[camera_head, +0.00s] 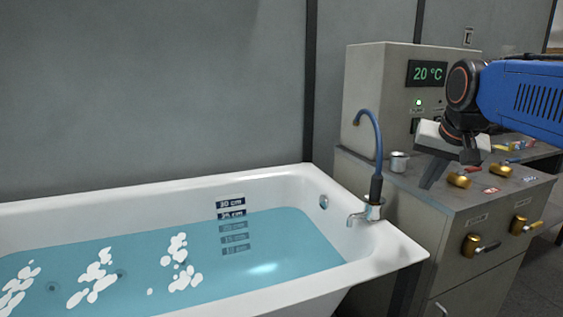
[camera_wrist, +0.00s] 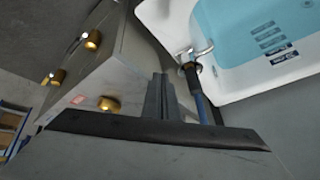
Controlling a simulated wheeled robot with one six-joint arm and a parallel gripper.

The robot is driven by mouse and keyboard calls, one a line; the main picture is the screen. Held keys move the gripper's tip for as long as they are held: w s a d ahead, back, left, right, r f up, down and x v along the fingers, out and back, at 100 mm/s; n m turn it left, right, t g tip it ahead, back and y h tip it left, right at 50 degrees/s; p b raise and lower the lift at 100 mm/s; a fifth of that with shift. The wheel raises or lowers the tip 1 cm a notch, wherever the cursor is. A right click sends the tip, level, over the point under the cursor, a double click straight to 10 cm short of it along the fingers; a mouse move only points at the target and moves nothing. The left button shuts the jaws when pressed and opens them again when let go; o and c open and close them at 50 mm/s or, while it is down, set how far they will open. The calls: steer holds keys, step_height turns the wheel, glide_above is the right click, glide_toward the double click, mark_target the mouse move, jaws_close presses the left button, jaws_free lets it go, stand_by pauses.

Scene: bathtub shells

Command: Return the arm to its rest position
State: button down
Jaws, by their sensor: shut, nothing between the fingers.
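My blue arm (camera_head: 525,97) reaches in from the right edge in the head view. My gripper (camera_head: 430,183) points down over the grey cabinet top, near its front edge. In the wrist view my gripper (camera_wrist: 160,90) shows its fingers together, with nothing held. In the head view it hangs between the small metal cup and a brass valve, and I cannot tell its exact height above the top. The gripper covers part of the cabinet top behind it.
The white bathtub (camera_head: 400,255) holds blue water (camera_head: 200,260) with white foam patches. A tap (camera_head: 368,212) with a blue hose stands on its rim. A control box (camera_head: 375,85) reads 20 °C. Brass valves (camera_head: 471,245) stick out from the cabinet (camera_head: 440,225). A metal cup (camera_head: 399,162) stands on top.

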steer(key=s+a+f+n, duration=0.2)
steer(key=s+f, duration=0.8)
steer(key=f, duration=0.1)
steer(key=s+a+f+n+g, duration=0.1)
steer(key=s+a+f+n, duration=0.1)
steer(key=s+f, duration=0.8)
steer(key=shift+s+a+f+n+y, duration=0.25)
steer(key=shift+a+f+n+y, duration=0.15)
steer(key=shift+f+n, duration=0.15)
stand_by(5.3)
